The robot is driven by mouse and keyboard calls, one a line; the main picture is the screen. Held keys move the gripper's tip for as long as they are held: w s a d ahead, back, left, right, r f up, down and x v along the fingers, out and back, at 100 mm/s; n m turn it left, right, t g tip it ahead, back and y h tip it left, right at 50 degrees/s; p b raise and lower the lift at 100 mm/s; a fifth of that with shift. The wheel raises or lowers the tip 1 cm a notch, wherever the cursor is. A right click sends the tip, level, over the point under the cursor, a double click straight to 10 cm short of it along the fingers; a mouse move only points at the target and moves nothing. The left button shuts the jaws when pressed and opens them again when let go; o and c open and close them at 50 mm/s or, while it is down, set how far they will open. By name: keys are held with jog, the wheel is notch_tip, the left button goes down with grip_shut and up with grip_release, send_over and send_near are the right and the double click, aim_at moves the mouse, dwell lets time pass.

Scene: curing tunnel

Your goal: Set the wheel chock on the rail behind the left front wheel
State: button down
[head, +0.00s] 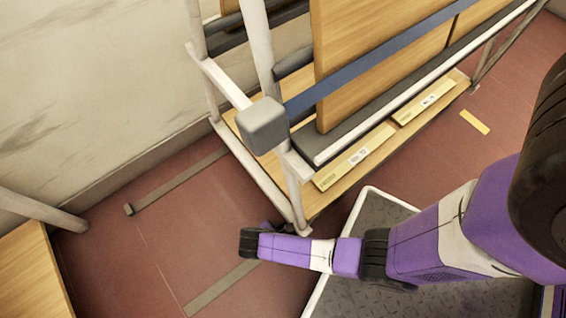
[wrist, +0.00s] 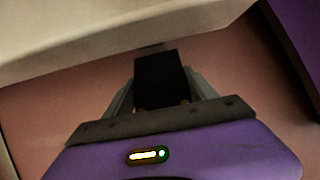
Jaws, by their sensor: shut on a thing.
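My gripper (wrist: 162,98) is shut on a dark block, the wheel chock (wrist: 161,75), which sits between its grey fingers in the wrist view. In the head view my purple arm reaches in from the right, and its end lies near the foot of the trolley's near post (head: 296,205). The arm's end hides most of the gripper and the chock there. One floor rail (head: 222,287) runs toward that foot from the lower left. The wheel at that foot is mostly hidden. I cannot tell whether the chock touches rail or wheel.
The trolley carries upright wooden panels (head: 365,55) with a blue strap (head: 380,50) and a grey corner pad (head: 263,125). A second rail (head: 180,180) lies farther left. A wall stands at the back left. A wooden surface (head: 32,275) is at lower left. Red floor between is clear.

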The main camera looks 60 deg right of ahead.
jog(key=shift+d+f, duration=0.15)
jog(key=shift+d, duration=0.05)
jog(key=shift+f, duration=0.15)
jog(key=shift+c, duration=1.4)
grip_release()
jog(key=p+v, duration=0.6)
jog(key=v, duration=0.6)
jog(key=shift+p, duration=0.35)
jog(key=shift+s, duration=0.1)
